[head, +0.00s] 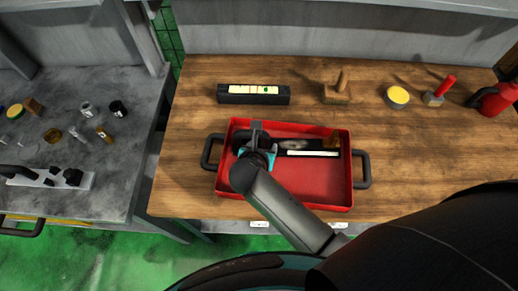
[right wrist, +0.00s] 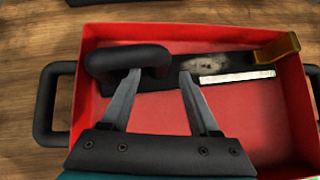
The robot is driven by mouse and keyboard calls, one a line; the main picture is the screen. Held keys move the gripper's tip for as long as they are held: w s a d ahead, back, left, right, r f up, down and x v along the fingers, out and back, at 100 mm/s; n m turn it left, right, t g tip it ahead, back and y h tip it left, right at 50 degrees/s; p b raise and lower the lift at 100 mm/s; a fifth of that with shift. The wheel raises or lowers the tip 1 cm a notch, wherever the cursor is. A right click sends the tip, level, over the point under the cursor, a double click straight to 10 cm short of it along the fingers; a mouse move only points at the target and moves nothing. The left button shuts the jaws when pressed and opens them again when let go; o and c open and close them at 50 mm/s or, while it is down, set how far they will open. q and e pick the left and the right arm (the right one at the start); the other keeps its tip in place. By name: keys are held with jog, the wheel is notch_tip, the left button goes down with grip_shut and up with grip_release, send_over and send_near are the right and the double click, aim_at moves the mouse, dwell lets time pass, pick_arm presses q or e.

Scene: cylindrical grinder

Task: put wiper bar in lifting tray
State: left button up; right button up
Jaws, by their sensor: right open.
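The red lifting tray (head: 312,190) with black side handles lies on the wooden bench; its floor and walls also show in the right wrist view (right wrist: 240,115). The wiper bar (head: 293,145), dark with a looped black handle, a brass end piece and a white strip, lies inside the tray along its far wall. It also shows in the right wrist view (right wrist: 235,62). My right gripper (head: 258,148) is over the tray's left part. Its fingers (right wrist: 161,75) are open and apart, with their tips at the bar near the looped handle. Whether they touch it, I cannot tell. My left gripper is not in view.
Behind the tray stand a black level (head: 253,98), a wooden block with a handle (head: 337,95), a yellow-topped tin (head: 397,97), a red-handled tool (head: 438,92) and a red bottle (head: 494,99). A grey bench (head: 100,180) with small items is at left.

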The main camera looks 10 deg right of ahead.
jog(key=p+v, duration=0.1)
jog(key=v, duration=0.7)
jog(key=shift+r+p, duration=0.15)
jog(key=shift+p, duration=0.2)
jog(key=shift+s+a, duration=0.1)
jog(key=shift+s, duration=0.05)
